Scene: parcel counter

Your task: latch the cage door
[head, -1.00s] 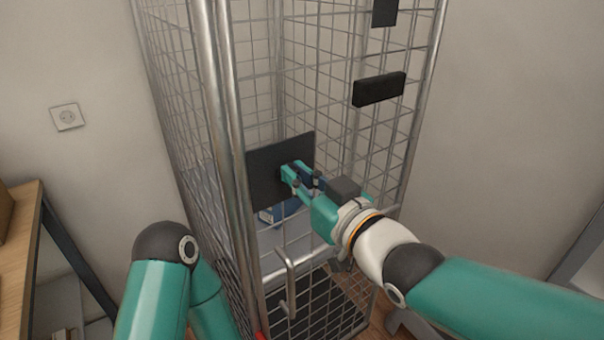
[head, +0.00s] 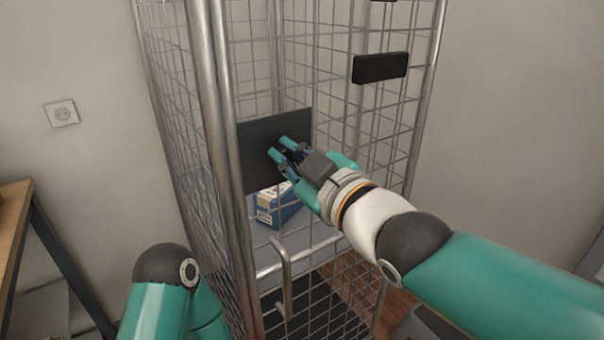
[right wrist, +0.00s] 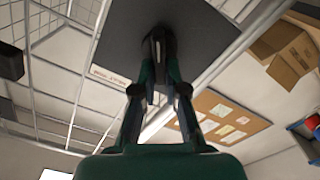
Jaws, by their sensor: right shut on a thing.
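The cage (head: 202,130) is a tall steel mesh cage. Its front door (head: 345,130) is wire mesh and carries a dark flat plate (head: 258,165) beside the left front post. My right gripper (head: 281,148) is in front of this plate, its fingers pointing at it. In the right wrist view its fingertips are shut on a dark latch handle (right wrist: 158,45) that stands out from the plate (right wrist: 205,35). The fingers partly hide the handle. I cannot tell whether the latch is engaged. My left gripper is out of view; only its arm shows at lower left.
A blue and white carton (head: 275,208) lies inside the cage. A bent metal handle (head: 285,275) stands at the lower front. A black block (head: 380,68) is on the mesh at upper right. A wooden table (head: 14,215) is at the left edge.

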